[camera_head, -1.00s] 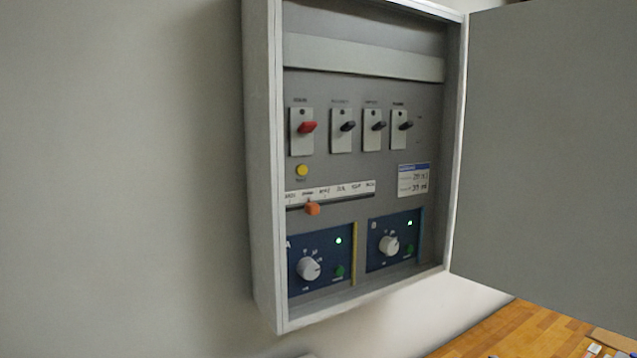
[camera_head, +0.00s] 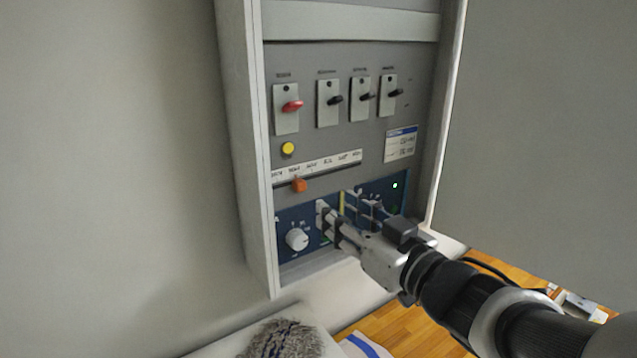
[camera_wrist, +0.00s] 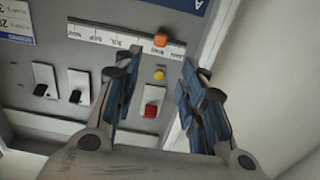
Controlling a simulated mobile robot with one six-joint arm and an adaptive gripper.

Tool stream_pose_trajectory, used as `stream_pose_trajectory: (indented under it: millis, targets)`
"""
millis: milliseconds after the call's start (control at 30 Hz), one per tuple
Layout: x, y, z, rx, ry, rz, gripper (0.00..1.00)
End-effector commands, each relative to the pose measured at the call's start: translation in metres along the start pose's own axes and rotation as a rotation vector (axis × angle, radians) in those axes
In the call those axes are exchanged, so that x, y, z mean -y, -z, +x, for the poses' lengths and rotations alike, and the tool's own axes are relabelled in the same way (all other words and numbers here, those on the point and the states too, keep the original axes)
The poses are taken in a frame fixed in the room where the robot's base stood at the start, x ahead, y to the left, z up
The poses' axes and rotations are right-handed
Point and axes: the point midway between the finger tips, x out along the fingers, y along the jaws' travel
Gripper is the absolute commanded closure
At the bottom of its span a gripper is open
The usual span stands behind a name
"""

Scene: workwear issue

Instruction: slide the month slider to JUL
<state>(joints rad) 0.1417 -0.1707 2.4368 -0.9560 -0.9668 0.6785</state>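The month slider has an orange knob (camera_head: 299,185) on a slot under a white label strip (camera_head: 330,164). The knob sits toward the left end of the strip, left of its middle. In the wrist view the panel appears upside down, with the orange knob (camera_wrist: 161,40) to the right of the JUL mark on the strip (camera_wrist: 88,35). My gripper (camera_head: 345,208) is in front of the panel, lower right of the knob. The wrist view shows my gripper (camera_wrist: 157,85) with its fingers apart and nothing between them. The knob appears beyond the fingertips, apart from them.
Above the slider are a yellow button (camera_head: 288,149), a red switch (camera_head: 292,106) and several dark switches. Below it is a blue module with a white dial (camera_head: 297,239); my gripper partly covers another module. The cabinet's side wall (camera_head: 245,150) and open door (camera_head: 545,130) flank the panel.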

Motion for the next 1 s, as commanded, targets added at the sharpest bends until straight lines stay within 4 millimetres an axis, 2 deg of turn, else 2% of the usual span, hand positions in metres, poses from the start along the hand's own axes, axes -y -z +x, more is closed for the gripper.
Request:
stream_pose_trajectory:
  millis: [33,300,500,700,1000]
  targets:
    - [0.002,-0.001,0.013,0.003,0.006,0.003,0.62]
    - [0.001,0.0,0.071,0.002,0.003,0.001,0.62]
    - [0.0,0.0,0.104,0.001,0.0,0.001,0.62]
    - [0.0,0.0,0.118,0.001,-0.002,-0.001,0.62]
    - [0.0,0.0,0.12,0.001,-0.002,-0.001,0.62]
